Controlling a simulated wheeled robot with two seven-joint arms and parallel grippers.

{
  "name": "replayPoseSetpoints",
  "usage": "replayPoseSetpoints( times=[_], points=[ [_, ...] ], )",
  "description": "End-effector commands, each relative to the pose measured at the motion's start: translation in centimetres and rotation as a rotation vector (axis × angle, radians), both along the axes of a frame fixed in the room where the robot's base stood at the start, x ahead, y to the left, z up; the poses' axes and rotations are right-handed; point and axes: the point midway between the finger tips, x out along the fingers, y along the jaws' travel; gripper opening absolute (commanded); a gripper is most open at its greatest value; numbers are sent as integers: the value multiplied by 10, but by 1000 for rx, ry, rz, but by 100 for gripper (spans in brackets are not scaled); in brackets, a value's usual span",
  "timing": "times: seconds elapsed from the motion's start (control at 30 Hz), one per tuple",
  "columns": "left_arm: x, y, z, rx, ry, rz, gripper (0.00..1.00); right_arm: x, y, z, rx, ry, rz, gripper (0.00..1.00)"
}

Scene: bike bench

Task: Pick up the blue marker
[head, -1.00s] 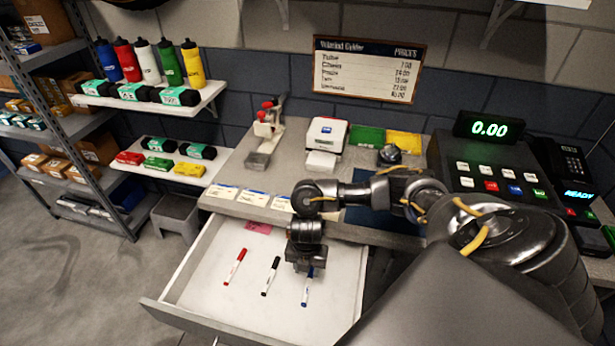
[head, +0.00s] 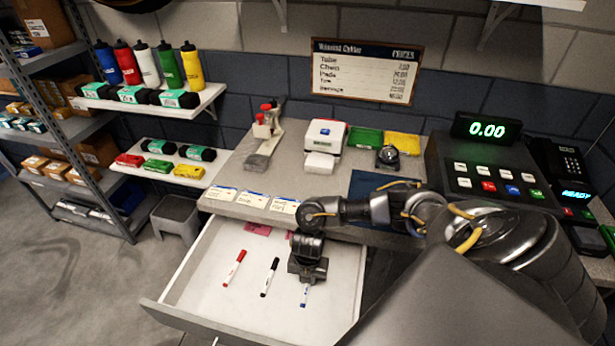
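The blue marker (head: 304,297) lies in the open drawer, at the right of the row of markers. Only its lower end shows; its upper part is hidden by my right gripper (head: 307,277). The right gripper is directly over or around that upper part, pointing down into the drawer. Its fingers are dark and small here, so I cannot tell whether they are open or touch the marker. My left gripper is not in view.
A black marker (head: 270,277) and a red marker (head: 235,267) lie left of the blue one. The white drawer (head: 200,290) has raised walls. Pink paper (head: 258,229) lies at its back. The counter (head: 240,172) overhangs behind, with a cash register (head: 487,165) at right.

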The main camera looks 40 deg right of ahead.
Motion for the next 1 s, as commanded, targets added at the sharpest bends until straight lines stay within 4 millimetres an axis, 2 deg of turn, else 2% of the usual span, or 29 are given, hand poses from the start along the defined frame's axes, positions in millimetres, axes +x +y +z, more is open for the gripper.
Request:
replayPoseSetpoints(
  times=[0.03,0.1,0.4,0.57,0.73,0.83,0.9,1.0],
  points=[
    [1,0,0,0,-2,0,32,0,0,0,0,0,0,9],
    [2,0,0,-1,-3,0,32,0,0,0,0,0,0,0],
    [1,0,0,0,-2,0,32,0,0,1,1,-1,-1,0],
    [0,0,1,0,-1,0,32,1,0,10,1,-2,-1,0],
    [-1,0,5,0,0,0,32,-1,0,37,0,-4,2,0],
    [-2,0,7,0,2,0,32,-19,1,56,1,-3,6,0],
    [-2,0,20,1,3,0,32,-33,2,79,-1,-3,7,0],
    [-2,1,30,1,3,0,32,-53,3,102,0,-3,6,0]
  ],
)
